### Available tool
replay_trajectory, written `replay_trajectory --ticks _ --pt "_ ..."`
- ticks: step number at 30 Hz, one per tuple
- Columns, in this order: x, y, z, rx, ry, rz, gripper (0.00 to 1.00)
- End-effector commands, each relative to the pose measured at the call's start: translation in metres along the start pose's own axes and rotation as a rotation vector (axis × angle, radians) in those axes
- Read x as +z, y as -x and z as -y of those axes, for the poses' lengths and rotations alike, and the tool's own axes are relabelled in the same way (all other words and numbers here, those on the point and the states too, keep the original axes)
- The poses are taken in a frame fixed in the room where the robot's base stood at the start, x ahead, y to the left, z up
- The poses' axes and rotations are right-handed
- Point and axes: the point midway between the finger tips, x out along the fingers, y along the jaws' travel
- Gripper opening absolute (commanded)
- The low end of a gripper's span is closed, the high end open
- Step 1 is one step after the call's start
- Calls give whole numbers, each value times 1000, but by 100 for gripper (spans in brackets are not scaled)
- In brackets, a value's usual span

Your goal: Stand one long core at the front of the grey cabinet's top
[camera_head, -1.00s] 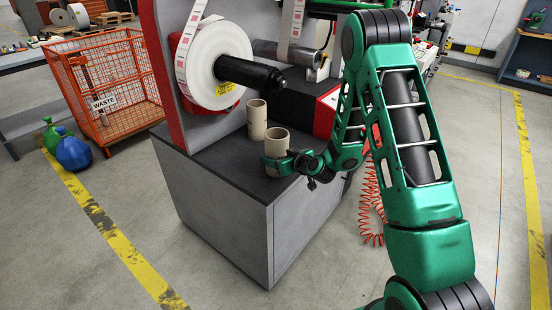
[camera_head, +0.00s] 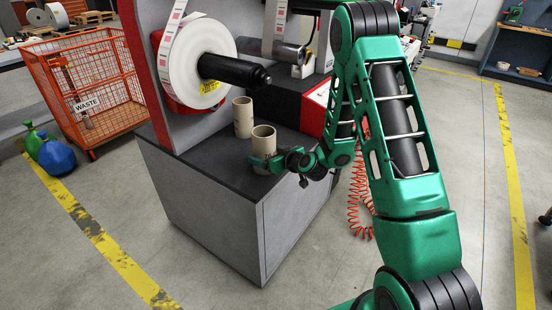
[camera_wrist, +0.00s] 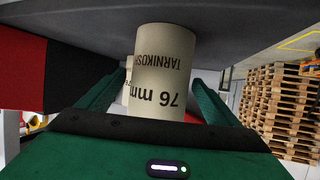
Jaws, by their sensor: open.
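A beige long core (camera_head: 264,145) stands upright on the dark top of the grey cabinet (camera_head: 222,215), near its front corner. My gripper (camera_head: 262,163) is open, low around this core. In the wrist view the core (camera_wrist: 160,65), printed "76 mm" and "TARNIKOS", appears upside down between my two green fingers, with its far end at the cabinet top. I cannot tell whether either finger touches it. A second beige core (camera_head: 243,118) stands upright just behind it; the wrist view shows only a sliver of it.
A label roll (camera_head: 193,65) and a black spindle (camera_head: 235,70) overhang the cabinet's back part. A red and black unit (camera_head: 300,103) stands behind right. An orange waste cage (camera_head: 85,90) is at left. The cabinet top left of the cores is bare.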

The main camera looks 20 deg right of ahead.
Motion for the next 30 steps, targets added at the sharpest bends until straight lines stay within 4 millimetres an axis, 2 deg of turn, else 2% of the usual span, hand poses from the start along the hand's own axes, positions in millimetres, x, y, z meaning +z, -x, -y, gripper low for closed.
replay_trajectory --ticks 6,13,18,26,30 --pt "-1 46 -2 4 -5 0 86" --pt "0 84 -1 3 -4 1 86" --pt "-1 97 0 0 -2 0 86" --pt "-2 101 1 -4 1 0 86" --pt "-7 107 8 -40 18 20 86"
